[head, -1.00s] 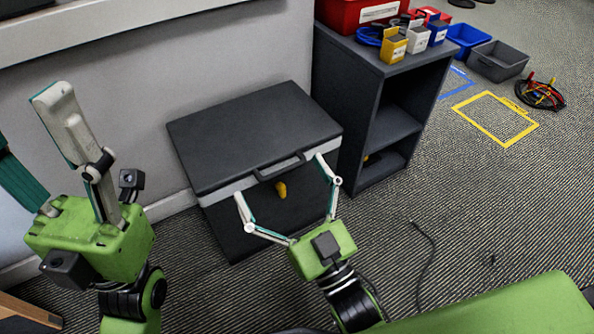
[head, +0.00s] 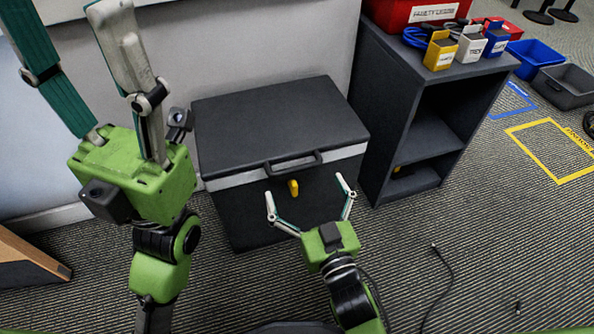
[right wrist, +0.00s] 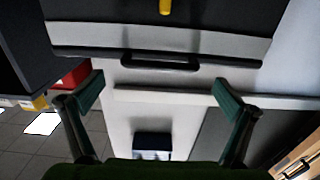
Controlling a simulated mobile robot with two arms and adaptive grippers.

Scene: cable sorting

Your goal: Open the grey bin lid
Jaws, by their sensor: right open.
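The grey bin (head: 235,200) is a dark box against the wall, with its lid (head: 280,115) shut. A pale band runs under the lid's front edge. The lid's handle (head: 293,163) sticks out at the front, and a yellow latch (head: 293,188) hangs below it. In the right wrist view the handle (right wrist: 160,62) lies beyond the fingertips, apart from them. My right gripper (head: 305,187) is open and empty in front of the bin, with its fingers on either side of the latch in the picture. My left gripper (head: 68,25) is open, raised at the left, away from the bin.
A dark open shelf (head: 375,120) stands just right of the bin, with a red bin (head: 400,12) and small boxes on top. Blue (head: 530,58) and grey (head: 567,85) trays lie on the floor at the right. A cable (head: 440,280) lies on the carpet.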

